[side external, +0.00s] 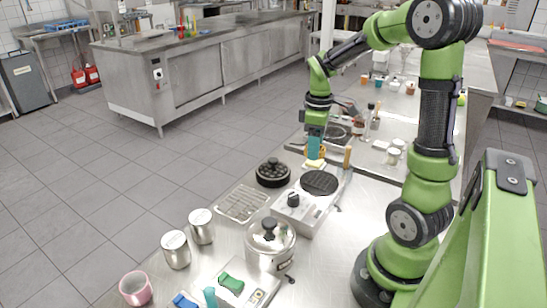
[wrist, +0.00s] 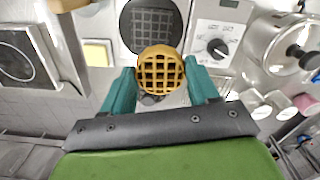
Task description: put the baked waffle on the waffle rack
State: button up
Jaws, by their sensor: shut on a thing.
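The baked waffle (wrist: 160,68) is round and golden brown with a grid pattern. In the wrist view it sits between the two teal fingers of my gripper (wrist: 160,80), which are shut on it. In the side view my gripper (side external: 315,150) is above the counter near the waffle iron; I cannot clearly make out the waffle there. The waffle iron's dark round plate (side external: 319,182) is bare; it also shows in the wrist view (wrist: 150,24), just beyond the waffle. The wire waffle rack (side external: 242,203) lies empty, nearer the side camera. I cannot make it out in the wrist view.
A black round piece with a knob (side external: 272,172) stands between my gripper and the rack, left of the iron. A lidded pot (side external: 270,245) and two metal canisters (side external: 176,250) stand near the rack. A pale yellow block (wrist: 98,52) lies left of the waffle.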

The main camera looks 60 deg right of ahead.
aim_at(242, 202)
jog(key=w+a+f+n, duration=0.3)
jog(key=w+a+n, duration=0.5)
jog(key=w+a, duration=0.6)
notch_tip(242, 202, down, 9)
jog(key=shift+a+f, duration=0.1)
jog(key=shift+f, duration=0.1)
jog(key=shift+f, duration=0.1)
jog(key=o, duration=1.1)
jog(key=shift+c, duration=0.2)
